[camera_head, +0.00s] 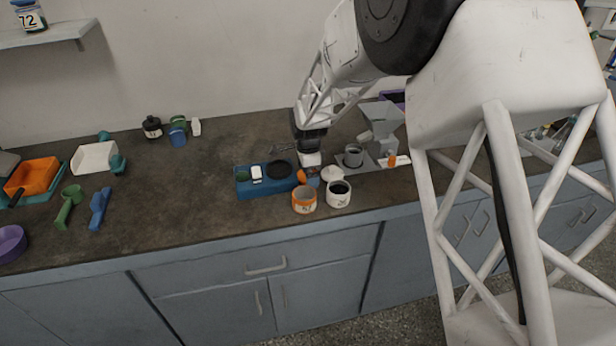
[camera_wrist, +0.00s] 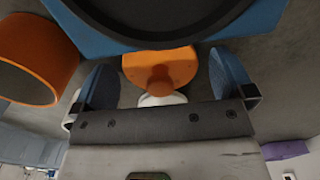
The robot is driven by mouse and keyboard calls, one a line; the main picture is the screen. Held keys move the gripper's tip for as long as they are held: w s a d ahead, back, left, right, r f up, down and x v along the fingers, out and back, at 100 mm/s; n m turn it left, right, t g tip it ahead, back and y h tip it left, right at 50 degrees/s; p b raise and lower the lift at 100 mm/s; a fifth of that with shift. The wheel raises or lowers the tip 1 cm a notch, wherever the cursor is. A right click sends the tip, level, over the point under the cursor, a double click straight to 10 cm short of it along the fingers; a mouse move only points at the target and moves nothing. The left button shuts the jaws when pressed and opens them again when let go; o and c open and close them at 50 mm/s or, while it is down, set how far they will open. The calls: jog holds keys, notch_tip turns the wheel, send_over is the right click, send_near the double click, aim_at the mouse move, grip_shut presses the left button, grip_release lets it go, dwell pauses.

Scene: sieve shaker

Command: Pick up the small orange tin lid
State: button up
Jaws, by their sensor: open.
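The small orange tin lid (camera_wrist: 180,62) has a round knob and lies between the two blue fingers of my gripper (camera_wrist: 166,85) in the wrist view. The fingers stand apart, one on each side of the lid, and I see no clear contact. In the head view the lid (camera_head: 302,176) shows only in part, just below my gripper (camera_head: 308,176). An open orange tin (camera_head: 304,206) stands in front of it, and that tin (camera_wrist: 50,55) is at the left in the wrist view.
A blue block with a black disc (camera_head: 279,169) is close on the left; its blue edge (camera_wrist: 200,38) borders the lid in the wrist view. A white lid (camera_head: 333,174) and an open white tin (camera_head: 339,200) are close on the right. The counter's left middle (camera_head: 170,215) is free.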

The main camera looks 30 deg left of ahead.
dwell(0.4)
jog(key=c, duration=0.9)
jog(key=shift+r, duration=0.1)
jog(key=shift+r, duration=4.95)
